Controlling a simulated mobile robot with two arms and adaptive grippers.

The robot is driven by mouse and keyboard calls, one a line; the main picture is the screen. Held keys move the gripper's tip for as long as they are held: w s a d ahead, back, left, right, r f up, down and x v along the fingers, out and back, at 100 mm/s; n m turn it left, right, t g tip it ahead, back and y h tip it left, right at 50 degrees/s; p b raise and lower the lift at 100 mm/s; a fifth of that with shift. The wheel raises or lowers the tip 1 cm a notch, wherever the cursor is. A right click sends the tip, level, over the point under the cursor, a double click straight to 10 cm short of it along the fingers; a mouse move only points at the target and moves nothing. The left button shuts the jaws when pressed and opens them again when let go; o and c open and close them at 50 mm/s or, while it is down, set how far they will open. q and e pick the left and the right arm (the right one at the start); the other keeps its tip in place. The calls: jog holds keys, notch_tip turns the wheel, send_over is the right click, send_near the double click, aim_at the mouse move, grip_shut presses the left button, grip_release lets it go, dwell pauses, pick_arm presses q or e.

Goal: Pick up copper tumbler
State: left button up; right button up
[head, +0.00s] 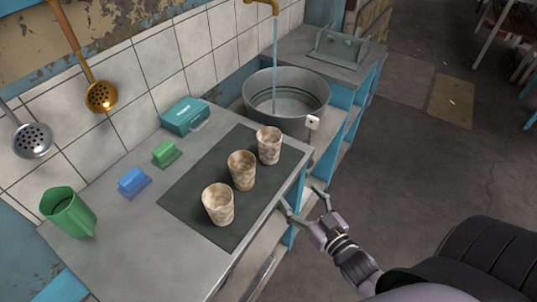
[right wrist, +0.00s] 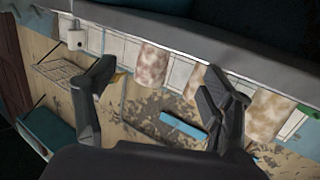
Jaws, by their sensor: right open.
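Three mottled cream-and-brown tumblers stand upright in a row on a dark mat (head: 184,192) on the counter: a near one (head: 218,204), a middle one (head: 241,170) and a far one (head: 269,145). None looks plainly copper, so I cannot tell which is meant. My right gripper (head: 301,199) is open and empty beside the counter's front edge, to the right of the tumblers and apart from them. In the right wrist view one tumbler (right wrist: 152,65) shows between the open fingers (right wrist: 155,78), at a distance. My left gripper is out of view.
A round metal basin (head: 287,103) under running water stands at the back. A teal box (head: 184,116), green block (head: 166,153), blue block (head: 133,182) and green jug (head: 69,212) line the wall side. Ladles hang left. Floor at right is open.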

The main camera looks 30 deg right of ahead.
aim_at(275, 155)
jog(key=shift+t, duration=0.5)
jog(key=w+r, duration=0.1)
jog(key=w, duration=0.3)
jog(key=w+r+p, duration=0.1)
jog(key=w, duration=0.3)
jog(key=w+r, duration=0.1)
jog(key=w, duration=0.2)
jog(key=shift+w+a+r, duration=0.3)
jog(key=shift+w, duration=0.1)
jog(key=shift+w+f+p, duration=0.15)
jog(key=shift+w+p, duration=0.2)
jog(key=shift+w, duration=1.15)
jog(key=shift+w+f+p, duration=0.15)
jog(key=shift+w+p, duration=0.15)
jog(key=shift+w, duration=1.2)
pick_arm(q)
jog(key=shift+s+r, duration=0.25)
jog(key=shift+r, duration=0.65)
pick_arm(e)
jog(key=shift+s, duration=0.1)
jog(key=c, duration=1.3)
